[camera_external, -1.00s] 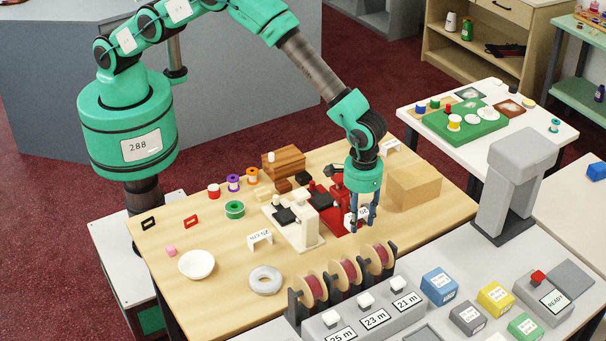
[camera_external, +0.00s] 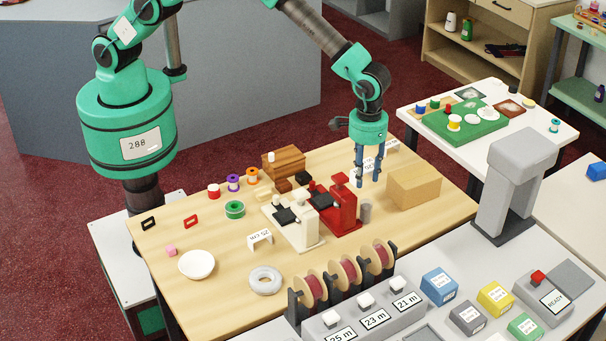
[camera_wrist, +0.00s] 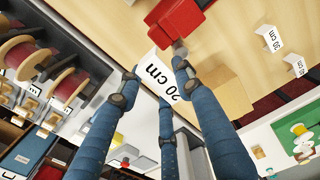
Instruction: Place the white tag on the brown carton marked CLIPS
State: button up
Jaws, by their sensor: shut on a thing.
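My gripper (camera_external: 368,181) is raised above the table, behind the red press and left of the brown carton. Its blue fingers are shut on a white tag (camera_external: 371,164). The wrist view shows the held tag (camera_wrist: 162,77) between the fingertips, printed "20 cm" and tilted in the picture. The brown carton (camera_external: 414,188) stands on the right part of the wooden table, with nothing on its top. Its CLIPS marking does not show from here. The carton also shows in the wrist view (camera_wrist: 226,92), partly behind a finger.
A red press (camera_external: 340,208), a white press (camera_external: 297,228) and a grey cup (camera_external: 365,213) stand left of the carton. Another white tag (camera_external: 388,146) stands behind the carton. Ribbon spools (camera_external: 347,272) line the front.

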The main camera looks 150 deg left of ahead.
jog(key=s+a+p, duration=0.1)
jog(key=s+a, duration=0.4)
jog(key=s, duration=0.4)
jog(key=s+a+p, duration=0.1)
jog(key=s+a, duration=0.5)
jog(key=s, duration=0.4)
jog(key=shift+w+d+f, duration=0.15)
jog(key=shift+f, duration=1.1)
jog(key=shift+w+d+f, duration=0.15)
jog(key=shift+f, duration=1.1)
jog(key=shift+w+a, duration=0.1)
send_over(404, 173)
jog(key=shift+w+f, duration=0.15)
jog(key=shift+f, duration=0.6)
jog(key=shift+f, duration=0.1)
jog(key=shift+f, duration=1.65)
jog(key=shift+f, duration=0.15)
